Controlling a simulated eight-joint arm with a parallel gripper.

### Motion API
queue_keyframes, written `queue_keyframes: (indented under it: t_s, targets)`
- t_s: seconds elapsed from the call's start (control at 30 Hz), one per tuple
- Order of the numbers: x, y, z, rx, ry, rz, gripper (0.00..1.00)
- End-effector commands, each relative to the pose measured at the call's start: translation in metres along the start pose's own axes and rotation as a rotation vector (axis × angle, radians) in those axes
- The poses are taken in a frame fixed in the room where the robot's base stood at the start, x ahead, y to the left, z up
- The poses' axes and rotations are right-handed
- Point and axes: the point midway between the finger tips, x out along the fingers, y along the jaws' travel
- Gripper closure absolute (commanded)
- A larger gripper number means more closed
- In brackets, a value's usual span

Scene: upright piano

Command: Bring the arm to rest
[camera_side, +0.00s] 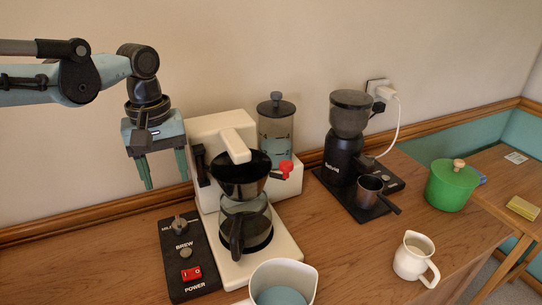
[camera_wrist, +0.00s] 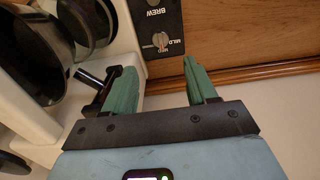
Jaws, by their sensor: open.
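My gripper (camera_side: 166,171) has two green fingers that are apart with nothing between them. In the side view it hangs in the air to the left of the coffee maker (camera_side: 208,126), above the wooden top's back edge, fingers pointing down. In the wrist view the open fingers of my gripper (camera_wrist: 160,82) show over the wooden back strip, with the control panel (camera_wrist: 160,30) beyond them. One finger appears near a black lever on the coffee maker's side; I cannot tell whether they touch.
The glass carafe (camera_side: 245,226) stands in the coffee maker. A black grinder (camera_side: 342,155), a green pot (camera_side: 450,190), a cream jug (camera_side: 412,258) and a white pitcher (camera_side: 283,285) stand on the wooden top (camera_side: 350,262). The wall (camera_side: 220,50) is close behind.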

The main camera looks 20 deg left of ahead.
Motion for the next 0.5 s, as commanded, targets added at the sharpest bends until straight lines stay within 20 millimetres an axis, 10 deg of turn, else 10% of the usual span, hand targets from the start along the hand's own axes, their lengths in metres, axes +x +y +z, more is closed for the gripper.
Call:
queue_keyframes:
  t_s: [0.5]
  targets:
    - [-0.0051,-0.0047,-0.0003,0.020,0.009,0.014,0.43]
